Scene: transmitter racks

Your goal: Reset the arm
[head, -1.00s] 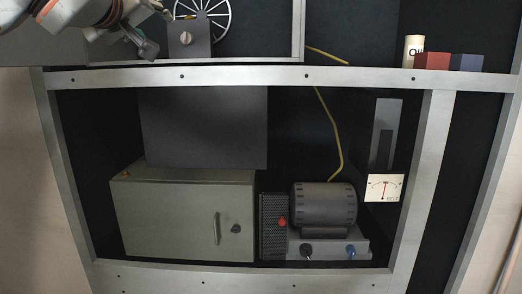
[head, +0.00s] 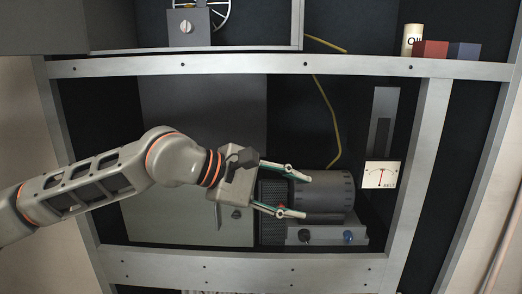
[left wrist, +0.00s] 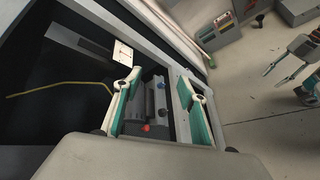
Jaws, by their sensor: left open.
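My left arm reaches in from the left across the rack in the head view. My left gripper (head: 296,195) is open and empty, with its fingers apart in front of the grey motor (head: 328,192) and its base. In the left wrist view the gripper's (left wrist: 160,105) two green-lined fingers stand apart, with the motor (left wrist: 154,100) showing between them. I cannot tell whether the fingers touch the motor. The arm hides much of the grey cabinet (head: 150,222). In the left wrist view, another gripper shows at the right edge, partly cut off.
The metal rack frame (head: 240,66) surrounds the bay. A dial meter (head: 381,175) hangs at the right. A yellow cable (head: 328,115) runs down behind the motor. An oil can (head: 412,40), a red block (head: 431,50) and a blue block (head: 466,55) stand on the upper shelf.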

